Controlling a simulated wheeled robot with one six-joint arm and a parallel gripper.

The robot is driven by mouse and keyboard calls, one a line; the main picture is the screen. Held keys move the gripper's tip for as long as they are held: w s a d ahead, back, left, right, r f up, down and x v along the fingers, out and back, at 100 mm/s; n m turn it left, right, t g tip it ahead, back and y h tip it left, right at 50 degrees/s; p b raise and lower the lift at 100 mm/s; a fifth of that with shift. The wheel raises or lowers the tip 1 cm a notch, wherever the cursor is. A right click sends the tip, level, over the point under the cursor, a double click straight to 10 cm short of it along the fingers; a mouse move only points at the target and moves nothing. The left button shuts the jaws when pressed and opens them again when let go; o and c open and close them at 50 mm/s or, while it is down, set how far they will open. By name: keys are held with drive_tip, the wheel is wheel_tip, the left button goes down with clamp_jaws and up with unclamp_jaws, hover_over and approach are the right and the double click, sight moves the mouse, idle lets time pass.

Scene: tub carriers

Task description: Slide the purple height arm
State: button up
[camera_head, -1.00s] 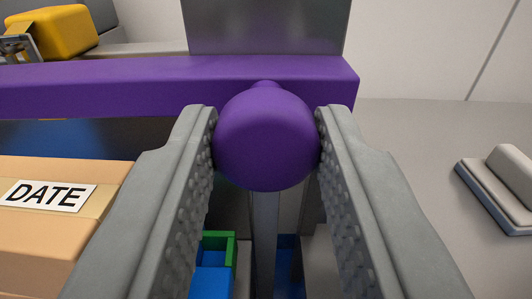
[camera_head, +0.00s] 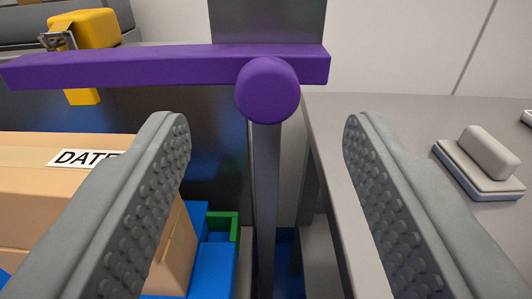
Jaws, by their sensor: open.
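The purple height arm (camera_head: 170,67) is a long horizontal bar across the upper left and middle of the view. A round purple knob (camera_head: 267,90) sits on its front near the right end, over a grey upright post (camera_head: 265,200). My gripper (camera_head: 268,125) is open and empty. Its two ridged grey fingers stand wide apart, one to the left and one to the right of the knob and nearer to me. Neither finger touches the knob. The lower part of the post runs down between the fingers.
A cardboard box (camera_head: 40,190) labelled DATE, partly covered by my left finger, is at the left. Blue and green tubs (camera_head: 220,222) are below. A yellow part (camera_head: 90,28) is behind the arm. A grey surface (camera_head: 400,115) with a brush-like block (camera_head: 480,160) is at the right.

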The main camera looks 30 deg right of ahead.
drive_tip(key=v, duration=1.2)
drive_tip(key=s+a+r+n+t+y, duration=0.2)
drive_tip(key=s+a+r+y, duration=0.3)
drive_tip(key=r, duration=0.4)
drive_tip(key=s+a+r+n+t+y, duration=0.1)
drive_tip(key=s+a+r+n+y, duration=0.1)
drive_tip(key=s+a+r, duration=0.45)
drive_tip(key=s+a+r+n+y, duration=0.1)
drive_tip(key=s+r, duration=0.3)
drive_tip(key=s, duration=0.6)
drive_tip(key=s+a+r+n+y, duration=0.1)
drive_tip(key=s+r, duration=0.4)
drive_tip(key=s, duration=0.6)
drive_tip(key=shift+a+n+g+y, duration=0.3)
drive_tip(key=shift+a+n+y, duration=0.1)
drive_tip(key=shift+y, duration=0.1)
